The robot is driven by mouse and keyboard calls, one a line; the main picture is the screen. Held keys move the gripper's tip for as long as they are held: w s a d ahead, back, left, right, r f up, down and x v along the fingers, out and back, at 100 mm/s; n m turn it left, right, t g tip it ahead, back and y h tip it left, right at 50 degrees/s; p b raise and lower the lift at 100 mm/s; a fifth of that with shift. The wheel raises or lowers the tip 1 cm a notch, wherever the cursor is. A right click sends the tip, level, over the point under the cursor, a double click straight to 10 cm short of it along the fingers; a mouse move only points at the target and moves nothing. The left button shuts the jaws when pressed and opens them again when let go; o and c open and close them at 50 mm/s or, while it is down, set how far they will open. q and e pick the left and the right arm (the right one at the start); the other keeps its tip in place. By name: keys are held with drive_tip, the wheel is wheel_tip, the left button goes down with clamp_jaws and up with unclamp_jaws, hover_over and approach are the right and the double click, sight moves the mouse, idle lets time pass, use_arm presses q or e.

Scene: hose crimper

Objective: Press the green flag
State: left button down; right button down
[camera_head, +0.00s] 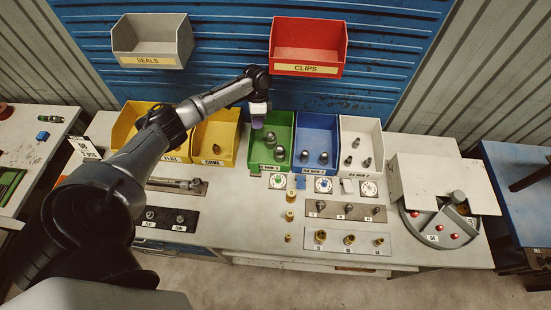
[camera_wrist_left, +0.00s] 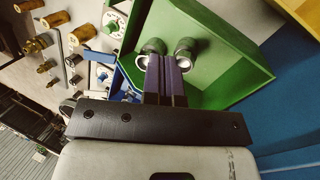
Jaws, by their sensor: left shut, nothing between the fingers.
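The green flag is a small green tab (camera_head: 254,170) at the front left of the green die bin (camera_head: 286,122), left of a round dial (camera_head: 278,181). I cannot make the flag out for sure in the wrist view. My left gripper (camera_head: 257,122) is over the back left part of the green bin, pointing down, behind the flag and apart from it. In the left wrist view its dark purple fingers (camera_wrist_left: 166,62) are together and empty, in front of the bin's green wall (camera_wrist_left: 225,75) and metal dies (camera_wrist_left: 153,47). My right gripper is not in view.
A blue die bin (camera_head: 317,125) and a white one stand to the right, with a blue flag (camera_head: 300,182) and a white flag (camera_head: 347,186) in front. Yellow bins (camera_head: 228,130) stand left. A red clips bin (camera_head: 308,47) hangs above. Fittings stand at the bench front.

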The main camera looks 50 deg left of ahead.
use_arm(q)
drive_tip(key=shift+s+d+r+m+h, duration=0.1)
drive_tip(key=shift+s+d+m+h, duration=0.1)
drive_tip(key=shift+m, duration=0.5)
drive_tip(key=shift+s+d+r+m+h, duration=0.1)
drive_tip(key=shift+s+m+h, duration=0.1)
drive_tip(key=shift+m, duration=0.5)
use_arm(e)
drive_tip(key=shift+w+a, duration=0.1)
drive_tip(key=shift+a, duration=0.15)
use_arm(q)
drive_tip(key=p, duration=0.1)
approach(255, 168)
drive_tip(key=f, duration=0.1)
drive_tip(key=w+a+f, duration=0.1)
drive_tip(key=f, duration=0.1)
drive_tip(key=w+a+f, duration=0.1)
drive_tip(key=f, duration=0.1)
drive_tip(key=shift+w+a+f, duration=0.1)
drive_tip(key=shift+a+f, duration=0.05)
drive_tip(key=shift+a, duration=0.05)
drive_tip(key=shift+s+d+p, duration=0.7)
drive_tip(key=shift+d+p, duration=0.1)
drive_tip(key=shift+p, duration=0.1)
drive_tip(key=shift+s+d+f+p, duration=0.15)
drive_tip(key=shift+s+d+p, duration=0.2)
drive_tip(key=shift+s+d, duration=0.35)
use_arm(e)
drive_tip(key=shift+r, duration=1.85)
